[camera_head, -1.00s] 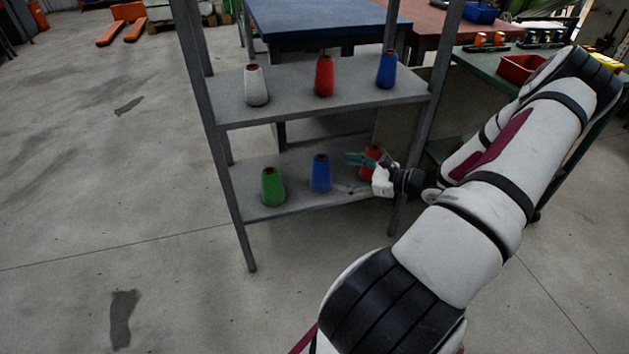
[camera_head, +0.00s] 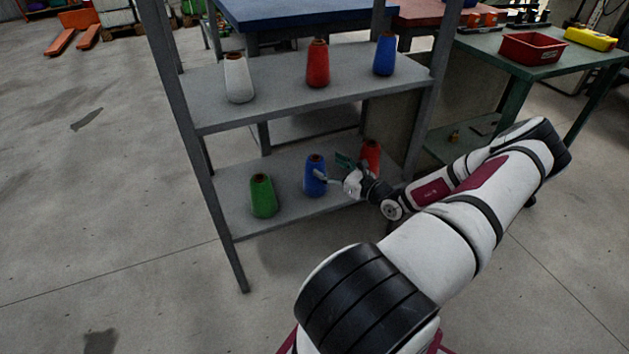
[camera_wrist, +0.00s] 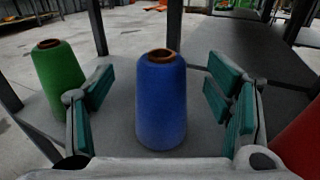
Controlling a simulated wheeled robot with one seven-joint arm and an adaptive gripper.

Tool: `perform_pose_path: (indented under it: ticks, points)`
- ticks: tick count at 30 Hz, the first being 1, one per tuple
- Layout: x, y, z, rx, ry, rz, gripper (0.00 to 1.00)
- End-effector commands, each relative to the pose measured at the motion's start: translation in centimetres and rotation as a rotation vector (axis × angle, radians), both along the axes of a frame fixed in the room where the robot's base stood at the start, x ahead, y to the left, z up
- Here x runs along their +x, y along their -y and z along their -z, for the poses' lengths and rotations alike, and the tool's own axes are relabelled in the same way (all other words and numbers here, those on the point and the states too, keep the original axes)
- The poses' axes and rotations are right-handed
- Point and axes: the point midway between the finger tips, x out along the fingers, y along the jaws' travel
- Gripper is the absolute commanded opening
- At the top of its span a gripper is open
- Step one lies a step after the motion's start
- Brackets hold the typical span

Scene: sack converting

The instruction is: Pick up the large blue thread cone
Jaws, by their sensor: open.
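A blue thread cone (camera_head: 315,178) with a brown top stands upright on the lower shelf, between a green cone and a red cone. In the wrist view this blue cone (camera_wrist: 161,105) is centred between the fingers with visible gaps on both sides. Another blue cone (camera_head: 384,56) stands at the right of the upper shelf; I cannot tell surely which is larger. My gripper (camera_head: 331,170) is open and empty, with green finger pads, just right of the lower blue cone. It also shows in the wrist view (camera_wrist: 161,88), its fingers pointing toward that cone.
The green cone (camera_head: 263,196) stands left of the lower blue cone, the red cone (camera_head: 370,157) close behind my gripper. The upper shelf (camera_head: 270,98) overhangs, bearing a white cone (camera_head: 238,78) and a red cone (camera_head: 317,64). A shelf post (camera_head: 190,150) stands at left.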

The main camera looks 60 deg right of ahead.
Motion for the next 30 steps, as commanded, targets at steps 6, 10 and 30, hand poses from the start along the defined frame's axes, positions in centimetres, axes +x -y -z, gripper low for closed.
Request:
perform_pose_path:
  ticks: [6, 10, 30]
  points:
    - [1.6, 0.3, 0.1, -0.001, 0.0, 0.0, 0.73]
    - [2.6, 0.5, 0.4, -0.002, 0.002, -0.001, 0.73]
    - [6.6, 1.2, 0.7, 0.0, -0.001, -0.001, 0.59]
